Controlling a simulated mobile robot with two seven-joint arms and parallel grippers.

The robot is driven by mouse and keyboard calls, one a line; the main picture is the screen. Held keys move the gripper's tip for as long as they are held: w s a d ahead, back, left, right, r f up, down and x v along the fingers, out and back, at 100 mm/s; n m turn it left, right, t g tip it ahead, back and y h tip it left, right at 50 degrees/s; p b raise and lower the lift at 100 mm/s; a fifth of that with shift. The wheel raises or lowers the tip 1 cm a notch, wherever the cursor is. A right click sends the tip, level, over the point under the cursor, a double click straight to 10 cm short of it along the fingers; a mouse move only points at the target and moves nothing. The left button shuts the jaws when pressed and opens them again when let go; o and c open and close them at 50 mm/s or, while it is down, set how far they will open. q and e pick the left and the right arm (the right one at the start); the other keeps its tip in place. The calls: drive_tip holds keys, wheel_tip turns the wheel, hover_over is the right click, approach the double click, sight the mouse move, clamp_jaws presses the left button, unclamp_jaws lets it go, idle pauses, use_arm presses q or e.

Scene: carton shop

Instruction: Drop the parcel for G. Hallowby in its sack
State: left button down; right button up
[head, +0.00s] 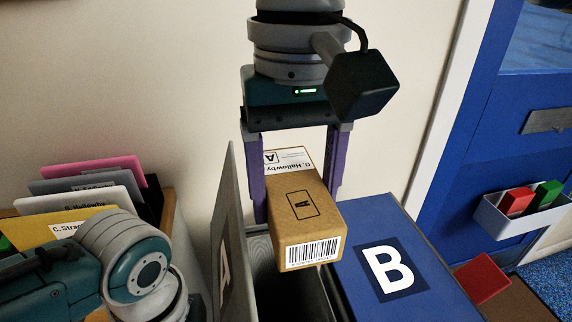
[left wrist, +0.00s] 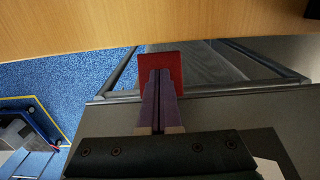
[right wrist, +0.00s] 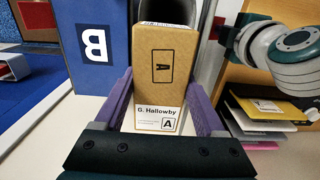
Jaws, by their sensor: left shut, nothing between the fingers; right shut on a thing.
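The parcel (head: 305,205) is a brown carton with a barcode on its end and a white label reading G. Hallowby and A. My right gripper (head: 297,190) is shut on the parcel, a finger on each side, pointing down. In the right wrist view the parcel (right wrist: 165,55) shows its name label. Below it is the dark open mouth of a grey container (head: 262,262), with a raised grey panel (head: 228,235) marked A at its left. The parcel hides part of that opening. My left gripper (left wrist: 160,75) is shut and empty in the left wrist view.
A blue-topped container marked B (head: 385,235) stands right of the opening. Name-tabbed folders (head: 85,200) stand at the left, behind my left arm. A blue door with a white tray (head: 520,215) is at the right. A red square (left wrist: 160,62) shows behind my left fingertips.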

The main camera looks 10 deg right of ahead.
wheel_tip(320, 180, down, 10)
idle(1.2)
drive_tip(key=o, duration=1.5)
drive_tip(key=shift+r, duration=0.1)
drive_tip(key=shift+r, duration=6.95)
use_arm(q)
wheel_tip(320, 180, up, 12)
drive_tip(key=p, duration=1.1)
drive_tip(key=shift+p, duration=0.4)
use_arm(e)
drive_tip(key=shift+r, duration=5.9)
use_arm(q)
drive_tip(key=shift+r, duration=0.1)
